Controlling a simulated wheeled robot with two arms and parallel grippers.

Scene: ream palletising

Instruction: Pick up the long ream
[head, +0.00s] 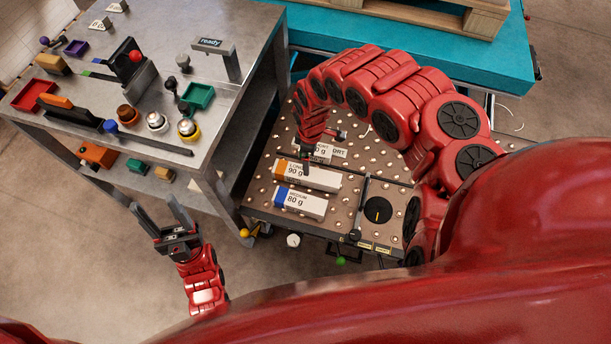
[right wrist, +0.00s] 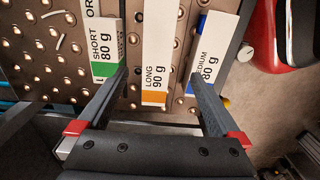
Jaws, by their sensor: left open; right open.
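The long ream (head: 318,178), white with an orange end and marked LONG 90 g, lies on the studded table (head: 262,190). In the right wrist view the long ream (right wrist: 158,45) runs upright between the fingers of my right gripper (right wrist: 160,74). My right gripper is open and empty, with a finger on either side of the ream in that picture. Its height above the ream is hard to tell. In the head view my right gripper (head: 318,150) partly covers the short ream. My left gripper (head: 155,204) is open and empty, over the floor by the grey bench.
The blue-ended medium ream (head: 302,203) and green-ended short ream (right wrist: 104,48) lie close on either side of the long one. A black dial (head: 377,210) and lever (head: 360,205) are to the right. A cluttered grey bench (head: 225,95) stands left; a pallet (head: 440,12) is behind.

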